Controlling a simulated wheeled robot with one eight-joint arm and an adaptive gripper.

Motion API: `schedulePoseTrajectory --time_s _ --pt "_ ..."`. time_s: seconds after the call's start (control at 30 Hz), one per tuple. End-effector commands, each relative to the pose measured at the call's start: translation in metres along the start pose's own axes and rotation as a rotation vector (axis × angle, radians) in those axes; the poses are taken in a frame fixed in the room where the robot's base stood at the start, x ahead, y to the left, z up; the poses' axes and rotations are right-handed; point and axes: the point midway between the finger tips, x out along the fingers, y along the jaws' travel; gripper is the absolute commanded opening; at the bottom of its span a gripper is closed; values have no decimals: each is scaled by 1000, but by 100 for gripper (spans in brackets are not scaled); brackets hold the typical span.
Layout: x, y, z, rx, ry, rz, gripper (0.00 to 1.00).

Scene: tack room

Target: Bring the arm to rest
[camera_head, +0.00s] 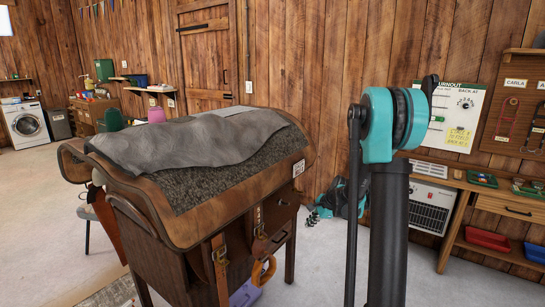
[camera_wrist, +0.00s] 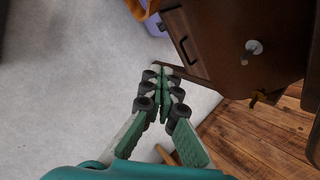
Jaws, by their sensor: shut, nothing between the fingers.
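My gripper (camera_wrist: 160,78) shows in the wrist view, with its green and grey fingers together and nothing between them. It hangs over the pale floor, close in the picture to the lower edge of a dark wooden cabinet (camera_wrist: 222,58). I cannot tell the exact gap.
A wooden saddle stand (camera_head: 145,215) draped with a grey cloth (camera_head: 200,138) stands left of my arm.

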Motion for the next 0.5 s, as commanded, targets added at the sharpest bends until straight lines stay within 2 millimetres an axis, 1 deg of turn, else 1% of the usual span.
schedulePoseTrajectory --time_s 0.03,0.17,0.2,0.37,0.47,0.5 --pt "-15 14 9 -70 18 9 0" --pt "-46 46 25 -263 64 37 0" --pt "-54 58 30 -323 77 46 0" --pt "-86 105 45 -560 128 93 0" --pt "-104 137 53 -709 154 127 0" --pt "-110 150 55 -770 165 142 0"
